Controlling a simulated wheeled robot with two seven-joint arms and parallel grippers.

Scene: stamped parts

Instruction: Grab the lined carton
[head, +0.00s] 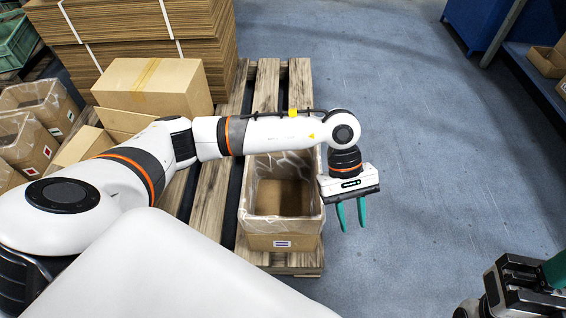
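The lined carton (283,241) is an open brown box with a clear plastic liner folded over its rim. It stands upright on the near end of a wooden pallet, with a small label on its front, and its inside looks empty. My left gripper (352,228) is just right of the carton, with two teal fingers pointing down. The fingers are apart with nothing between them, and appear outside the carton's right wall. My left arm passes over the carton's far end and hides part of it. My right gripper (540,288) is partly in view at the bottom right corner, its fingertips cut off.
The wooden pallet (207,190) also carries a closed carton (155,88) and stacked flat cardboard (130,35). More lined cartons (42,100) stand at the left. A blue shelf (535,75) is at the upper right. The blue-grey floor right of the pallet is clear.

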